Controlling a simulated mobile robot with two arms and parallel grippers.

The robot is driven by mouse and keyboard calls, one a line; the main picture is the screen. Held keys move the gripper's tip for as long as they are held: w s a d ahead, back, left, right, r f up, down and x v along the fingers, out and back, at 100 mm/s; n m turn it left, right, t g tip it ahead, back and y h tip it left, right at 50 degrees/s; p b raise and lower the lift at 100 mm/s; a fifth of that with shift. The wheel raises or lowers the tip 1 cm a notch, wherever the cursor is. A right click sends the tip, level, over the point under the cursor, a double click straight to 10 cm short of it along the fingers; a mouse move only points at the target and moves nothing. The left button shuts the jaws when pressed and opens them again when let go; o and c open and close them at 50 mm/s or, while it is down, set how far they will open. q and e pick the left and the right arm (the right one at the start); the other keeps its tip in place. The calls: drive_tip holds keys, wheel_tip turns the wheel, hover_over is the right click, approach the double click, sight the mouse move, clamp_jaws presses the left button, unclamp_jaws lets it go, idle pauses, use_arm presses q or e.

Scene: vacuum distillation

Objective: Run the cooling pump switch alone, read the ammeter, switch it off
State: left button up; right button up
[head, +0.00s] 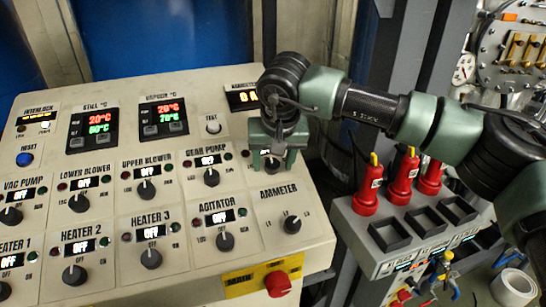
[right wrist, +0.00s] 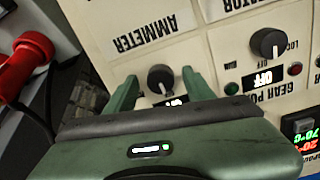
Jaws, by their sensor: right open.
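The control panel (head: 105,165) is a sloped cream box with black knobs and small OFF displays. My right gripper (head: 272,163) is open over a knob right of the GEAR PUMP knob (head: 211,177). In the right wrist view this black knob (right wrist: 160,78) stands between the open fingers, apparently clear of both. Its display (right wrist: 174,101) is partly covered by the gripper, and its label is hidden. The ammeter display (head: 243,97) at the panel's top right is partly hidden by my right arm; only its first orange digit shows. The AMMETER selector knob (head: 292,224) sits below. My left gripper is out of view.
A grey rack (head: 352,222) with red-handled plugs (head: 402,180) stands right of the panel. A red emergency button (head: 278,283) on yellow is at the panel's lower right. Other visible switch displays read OFF. A white roll (head: 515,287) lies at lower right.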

drive_tip(key=shift+s, duration=0.1)
drive_tip(key=shift+s+r, duration=0.1)
drive_tip(key=shift+s, duration=0.05)
clamp_jaws()
drive_tip(key=shift+f+m+b, duration=0.2)
drive_tip(key=shift+m+b, duration=0.8)
drive_tip(key=shift+b, duration=0.4)
drive_tip(key=m+b, duration=0.2)
drive_tip(key=shift+a+m, duration=0.1)
drive_tip(key=shift+m, duration=0.2)
drive_tip(key=m+b, duration=0.2)
drive_tip(key=m, duration=0.1)
drive_tip(key=shift+r+m, duration=0.1)
drive_tip(key=shift+m, duration=0.2)
use_arm(q)
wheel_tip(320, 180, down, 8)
drive_tip(key=b, duration=0.1)
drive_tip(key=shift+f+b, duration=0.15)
drive_tip(key=shift+b, duration=0.15)
use_arm(e)
drive_tip(key=shift+r+m, duration=0.15)
drive_tip(key=shift+m, duration=1.65)
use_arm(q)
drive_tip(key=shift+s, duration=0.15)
